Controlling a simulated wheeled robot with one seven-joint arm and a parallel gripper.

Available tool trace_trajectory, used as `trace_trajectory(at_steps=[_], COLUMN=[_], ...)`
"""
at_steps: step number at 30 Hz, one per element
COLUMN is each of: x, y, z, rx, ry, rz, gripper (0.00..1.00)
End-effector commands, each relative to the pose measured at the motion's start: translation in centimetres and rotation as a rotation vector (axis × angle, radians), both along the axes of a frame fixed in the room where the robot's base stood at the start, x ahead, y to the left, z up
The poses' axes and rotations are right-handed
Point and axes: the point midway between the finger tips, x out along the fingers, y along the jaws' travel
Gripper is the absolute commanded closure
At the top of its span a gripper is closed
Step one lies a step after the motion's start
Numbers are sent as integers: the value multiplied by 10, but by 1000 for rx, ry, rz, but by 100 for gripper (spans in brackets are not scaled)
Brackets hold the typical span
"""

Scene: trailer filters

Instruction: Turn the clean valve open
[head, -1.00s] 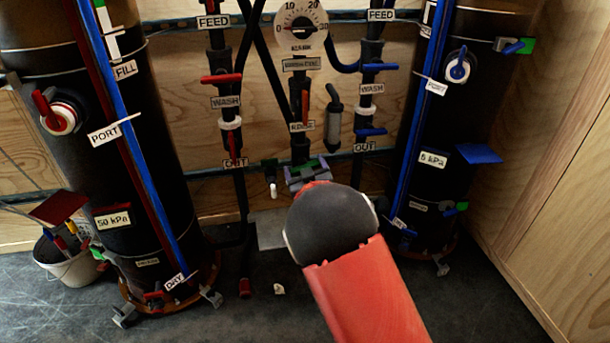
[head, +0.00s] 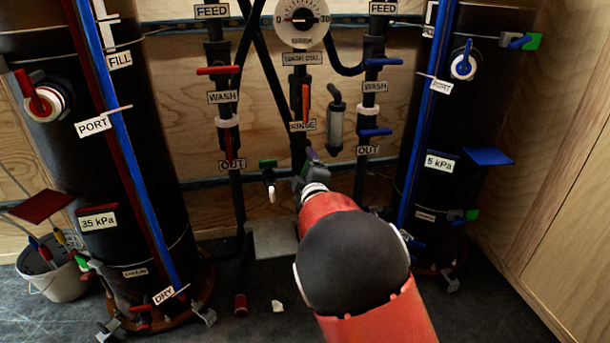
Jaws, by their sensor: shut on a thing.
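No label that I can read says clean. Several valves sit on the pipes at the back wall. My gripper (head: 311,168) is small and far off, at the lower end of the middle pipe under the RINSE label (head: 302,126). It appears shut on a valve handle there, but its fingers and my arm hide most of that handle and its angle. The RINSE pipe's red handle (head: 306,98) is upright, above my gripper.
A black tank with red handle (head: 38,98) stands left, another with blue handle (head: 463,62) right. A round gauge (head: 301,20) tops the middle pipe. A clear cylinder (head: 335,126) hangs right of it. A bucket (head: 55,275) stands at lower left. Small pieces lie on the floor.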

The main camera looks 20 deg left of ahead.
Motion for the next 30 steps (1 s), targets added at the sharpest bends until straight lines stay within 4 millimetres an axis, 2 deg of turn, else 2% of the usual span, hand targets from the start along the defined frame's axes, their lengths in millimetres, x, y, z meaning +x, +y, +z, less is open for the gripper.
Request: trace_trajectory(at_steps=[13,30], x=[-1,-1], y=[1,1], z=[-1,-2], rx=[-250,-316], ry=[-153,-194], rz=[2,2], gripper=[43,43])
